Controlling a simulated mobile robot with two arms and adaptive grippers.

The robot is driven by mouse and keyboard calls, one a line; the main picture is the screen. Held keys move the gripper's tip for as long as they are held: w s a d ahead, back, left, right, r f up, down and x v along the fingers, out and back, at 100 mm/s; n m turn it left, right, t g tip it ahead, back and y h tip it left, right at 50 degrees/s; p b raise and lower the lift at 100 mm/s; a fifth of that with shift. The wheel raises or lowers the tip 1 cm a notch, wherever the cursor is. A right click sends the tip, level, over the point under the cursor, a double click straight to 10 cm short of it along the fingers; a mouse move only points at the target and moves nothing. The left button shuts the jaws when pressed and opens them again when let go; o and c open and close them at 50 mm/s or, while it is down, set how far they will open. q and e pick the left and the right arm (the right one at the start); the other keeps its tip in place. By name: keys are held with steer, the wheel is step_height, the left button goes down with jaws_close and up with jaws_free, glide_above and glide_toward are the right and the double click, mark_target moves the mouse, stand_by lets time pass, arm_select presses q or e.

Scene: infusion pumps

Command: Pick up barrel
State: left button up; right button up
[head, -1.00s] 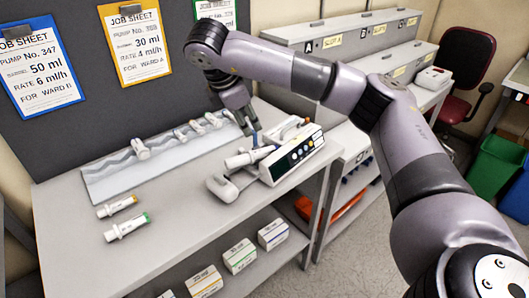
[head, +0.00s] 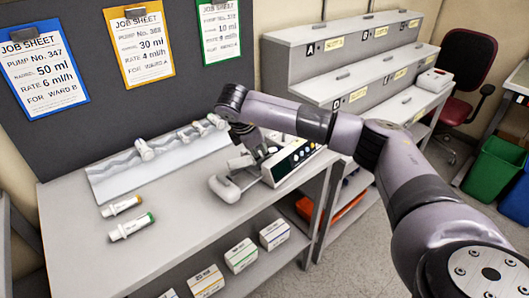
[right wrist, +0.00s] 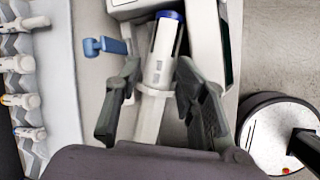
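In the right wrist view, a white barrel (right wrist: 157,80) with a blue end lies lengthwise in the infusion pump (right wrist: 207,30). My right gripper (right wrist: 158,75) is open, with one finger on each side of the barrel and a visible gap to it. The head view shows my right gripper (head: 262,143) low over the pump (head: 291,162), hiding most of the barrel. A blue clamp-like part (right wrist: 105,46) stands left of the barrel in the wrist view. My left gripper is not in view.
A ridged rack (head: 112,187) with several syringes lies at the back of the table. An orange-banded syringe (head: 122,206) and a green-banded one (head: 131,227) lie at front left. Boxes (head: 241,256) sit on the shelf below. The front table (head: 180,235) is clear.

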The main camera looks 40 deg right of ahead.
mark_target(262, 155)
steer(key=f, duration=0.2)
steer(key=shift+d+f, duration=0.3)
steer(key=shift+d, duration=0.1)
steer(key=shift+f, duration=0.2)
steer(key=shift+d, duration=0.15)
steer(key=c, duration=0.5)
steer(key=shift+c, duration=0.2)
steer(key=shift+r, duration=0.1)
